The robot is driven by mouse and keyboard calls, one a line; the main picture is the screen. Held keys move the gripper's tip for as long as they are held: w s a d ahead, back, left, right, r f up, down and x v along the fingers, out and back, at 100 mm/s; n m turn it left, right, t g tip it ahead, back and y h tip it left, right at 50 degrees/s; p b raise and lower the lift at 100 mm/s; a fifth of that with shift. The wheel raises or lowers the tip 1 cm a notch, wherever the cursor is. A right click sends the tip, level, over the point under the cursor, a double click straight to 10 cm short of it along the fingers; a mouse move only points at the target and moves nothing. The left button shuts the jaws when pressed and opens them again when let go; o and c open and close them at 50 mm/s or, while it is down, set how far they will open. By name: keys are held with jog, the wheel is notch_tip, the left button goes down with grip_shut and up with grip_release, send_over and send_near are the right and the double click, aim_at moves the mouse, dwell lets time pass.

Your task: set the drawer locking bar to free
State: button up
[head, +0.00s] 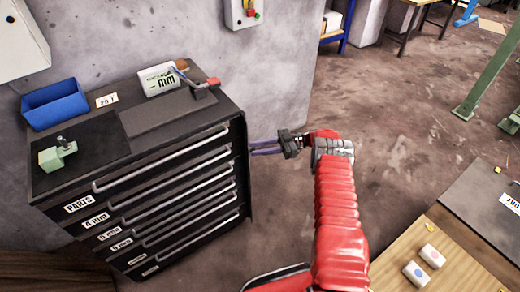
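The black drawer cabinet (180,172) stands at the left, its labelled drawers all looking shut. A dark upright strip (246,175) runs down the right edge of its front; it may be the locking bar, but I cannot tell its setting. A lever with a red end (200,86) is on the cabinet top at the back right. My gripper (252,147) is just right of the cabinet's front edge, pointing left. Its two thin purple fingers look apart with nothing between them. I cannot tell whether the fingertips touch the strip.
A wooden bench (450,265) with small blocks is at the lower right. Open floor (400,130) lies right of my arm.

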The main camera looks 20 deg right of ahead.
jog(key=shift+o, duration=1.3)
jog(key=shift+f, duration=0.1)
jog(key=shift+s, duration=0.1)
jog(key=d, duration=0.7)
jog(key=shift+s+d, duration=0.15)
jog(key=shift+d, duration=0.05)
